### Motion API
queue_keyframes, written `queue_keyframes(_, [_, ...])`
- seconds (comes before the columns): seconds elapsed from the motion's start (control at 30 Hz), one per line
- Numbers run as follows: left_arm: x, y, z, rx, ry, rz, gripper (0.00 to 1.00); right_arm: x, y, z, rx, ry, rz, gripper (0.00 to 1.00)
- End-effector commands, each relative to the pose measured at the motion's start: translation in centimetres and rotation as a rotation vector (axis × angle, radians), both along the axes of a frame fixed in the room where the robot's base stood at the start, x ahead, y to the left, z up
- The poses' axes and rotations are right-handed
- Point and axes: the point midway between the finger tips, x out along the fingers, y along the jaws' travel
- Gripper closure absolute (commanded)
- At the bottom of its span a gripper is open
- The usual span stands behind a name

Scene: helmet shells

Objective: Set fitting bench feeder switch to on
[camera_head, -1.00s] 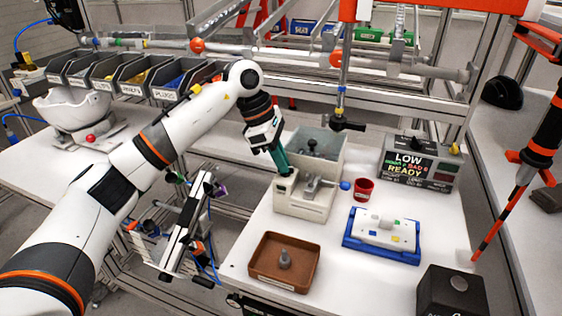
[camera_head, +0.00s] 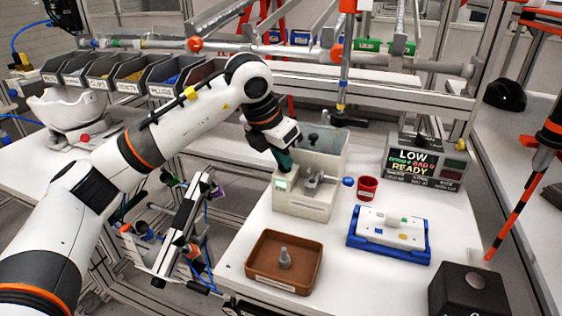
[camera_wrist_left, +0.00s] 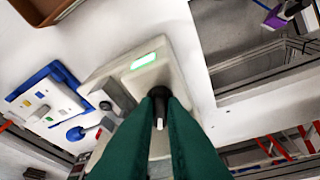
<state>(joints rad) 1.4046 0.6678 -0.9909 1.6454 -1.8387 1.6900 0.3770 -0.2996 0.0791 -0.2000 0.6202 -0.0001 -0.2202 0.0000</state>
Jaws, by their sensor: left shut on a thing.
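The feeder (camera_head: 318,200) is a pale grey box with an open hopper at its back, standing on the white fitting bench. A small lit green panel (camera_head: 281,184) is on its front left corner; it also shows in the left wrist view (camera_wrist_left: 144,61). My left gripper (camera_head: 284,164) has dark green fingers and reaches down behind that panel. In the left wrist view its fingers (camera_wrist_left: 160,95) are shut on a small black switch (camera_wrist_left: 159,112) with a white mark. The fingers hide part of the switch. My right gripper is out of view.
A brown tray (camera_head: 257,274) with a grey peg stands in front of the feeder. A red cup (camera_head: 367,188), a blue tray (camera_head: 414,255) with a white block and a display box (camera_head: 424,160) reading LOW and READY are to the right. Bare bench lies between them.

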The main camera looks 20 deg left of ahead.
Motion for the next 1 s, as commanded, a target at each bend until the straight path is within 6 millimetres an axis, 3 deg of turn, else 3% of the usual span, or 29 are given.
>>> queue_keyframes(0.5, [0.0, -0.4, 0.2, -0.003, -0.006, 0.377, 1.0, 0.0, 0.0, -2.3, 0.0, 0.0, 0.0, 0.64])
queue_keyframes(1.0, [0.0, -0.4, 0.3, -0.003, -0.006, 0.473, 1.0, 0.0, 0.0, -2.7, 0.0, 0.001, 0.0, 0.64])
